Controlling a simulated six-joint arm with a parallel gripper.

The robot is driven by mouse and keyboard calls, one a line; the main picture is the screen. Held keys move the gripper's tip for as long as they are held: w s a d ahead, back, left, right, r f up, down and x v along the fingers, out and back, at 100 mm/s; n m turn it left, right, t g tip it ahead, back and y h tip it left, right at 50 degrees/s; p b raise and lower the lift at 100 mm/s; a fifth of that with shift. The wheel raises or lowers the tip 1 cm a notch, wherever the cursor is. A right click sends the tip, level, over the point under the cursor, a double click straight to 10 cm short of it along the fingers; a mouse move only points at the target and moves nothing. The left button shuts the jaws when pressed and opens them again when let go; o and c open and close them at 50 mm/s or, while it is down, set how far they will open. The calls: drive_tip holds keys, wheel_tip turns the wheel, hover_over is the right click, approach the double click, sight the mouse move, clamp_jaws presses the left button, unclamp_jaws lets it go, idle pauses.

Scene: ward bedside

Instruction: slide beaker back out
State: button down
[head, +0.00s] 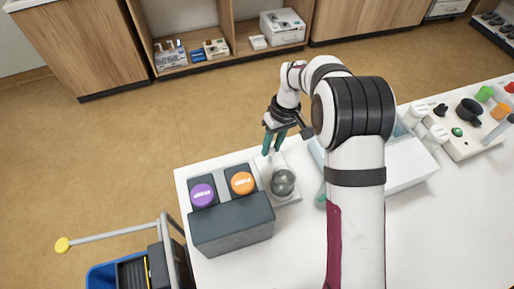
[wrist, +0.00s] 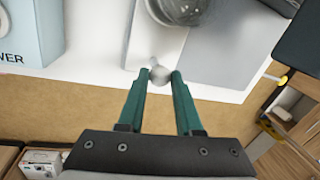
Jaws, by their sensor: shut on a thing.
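The glass beaker (head: 283,182) looks dark and round and stands on a small white platform (head: 291,196) near the far edge of the white table. In the wrist view the beaker (wrist: 180,8) is cut off by the top edge. My gripper (head: 274,150) reaches down at the table's far edge, just beyond the beaker. In the wrist view the green fingers of my gripper (wrist: 160,75) are closed on a small pale knob (wrist: 160,74) at the platform's edge. The fingers do not touch the beaker's body. Whether the knob joins the platform is unclear.
Left of the beaker are a purple-topped round item (head: 202,195) and an orange-topped one (head: 242,183), behind a dark grey block (head: 232,224). A pale blue box (wrist: 35,32) stands close by. A trolley with a yellow-tipped handle (head: 63,245) is at lower left.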

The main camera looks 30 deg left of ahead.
drive_tip(key=shift+w+d, duration=0.2)
drive_tip(key=shift+w, duration=0.05)
drive_tip(key=c, duration=0.6)
unclamp_jaws()
drive_tip(key=shift+s, duration=0.1)
drive_tip(key=shift+a+r, duration=0.1)
drive_tip(key=r, duration=0.5)
drive_tip(key=w+d+r, duration=0.1)
drive_tip(key=r, duration=0.4)
drive_tip(key=w+r, duration=0.1)
drive_tip(key=r, duration=0.4)
drive_tip(key=shift+w+d+r, duration=0.2)
drive_tip(key=shift+w+d, duration=0.05)
drive_tip(key=shift+d, duration=0.1)
